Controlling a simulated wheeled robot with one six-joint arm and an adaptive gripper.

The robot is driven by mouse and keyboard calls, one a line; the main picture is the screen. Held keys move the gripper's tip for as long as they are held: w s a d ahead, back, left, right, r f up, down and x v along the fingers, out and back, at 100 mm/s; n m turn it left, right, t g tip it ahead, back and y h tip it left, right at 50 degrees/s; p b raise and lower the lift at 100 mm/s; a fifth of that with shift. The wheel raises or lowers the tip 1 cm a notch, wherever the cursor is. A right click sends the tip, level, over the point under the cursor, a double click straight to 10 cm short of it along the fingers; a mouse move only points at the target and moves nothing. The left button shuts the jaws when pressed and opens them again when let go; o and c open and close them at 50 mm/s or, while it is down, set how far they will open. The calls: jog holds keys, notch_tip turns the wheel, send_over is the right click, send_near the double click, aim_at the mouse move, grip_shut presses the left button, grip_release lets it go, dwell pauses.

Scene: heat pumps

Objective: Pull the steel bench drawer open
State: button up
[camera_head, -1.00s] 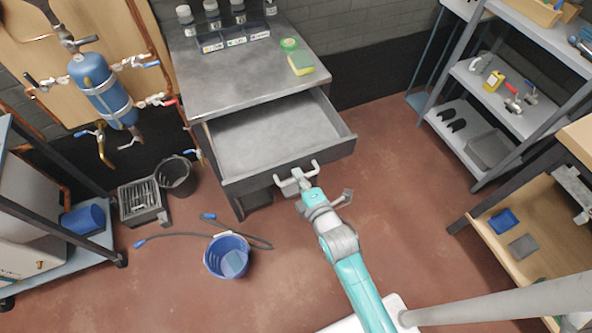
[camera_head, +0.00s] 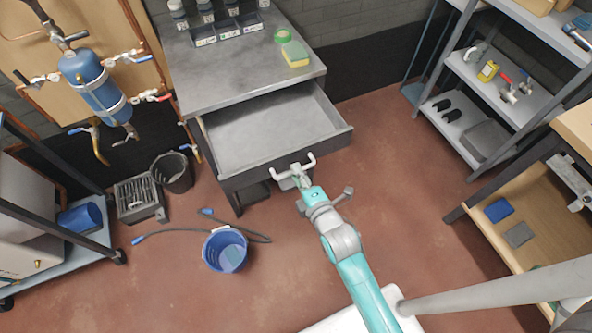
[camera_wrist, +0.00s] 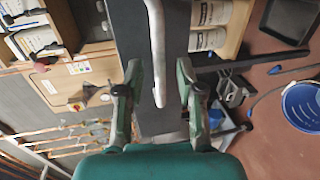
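The steel bench (camera_head: 245,75) has its drawer (camera_head: 270,130) pulled well out, and the drawer's inside looks empty. A pale bar handle (camera_head: 280,176) is on the drawer's front face. My gripper (camera_head: 299,182) is right at this handle, coming from the front. In the wrist view the handle bar (camera_wrist: 156,50) reaches down between the two fingers of my gripper (camera_wrist: 160,95). The fingers are spread, with a visible gap on each side of the bar. They do not appear to touch it. The gripper is open and empty.
A blue bucket (camera_head: 226,250) and a hose (camera_head: 180,235) lie on the floor left of my arm. A dark bin (camera_head: 172,174) stands left of the bench. Shelving (camera_head: 500,95) stands right; floor between is clear.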

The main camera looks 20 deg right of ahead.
jog(key=v, duration=1)
dwell(0.3)
jog(key=s+r+m, duration=0.3)
jog(key=s+m, duration=0.6)
jog(key=s, duration=0.3)
jog(key=s+r+m, duration=0.4)
jog(key=s+m, duration=0.5)
jog(key=s, duration=0.3)
jog(key=shift+s+r+g, duration=0.15)
jog(key=shift+s+g, duration=0.2)
jog(key=shift+g, duration=0.05)
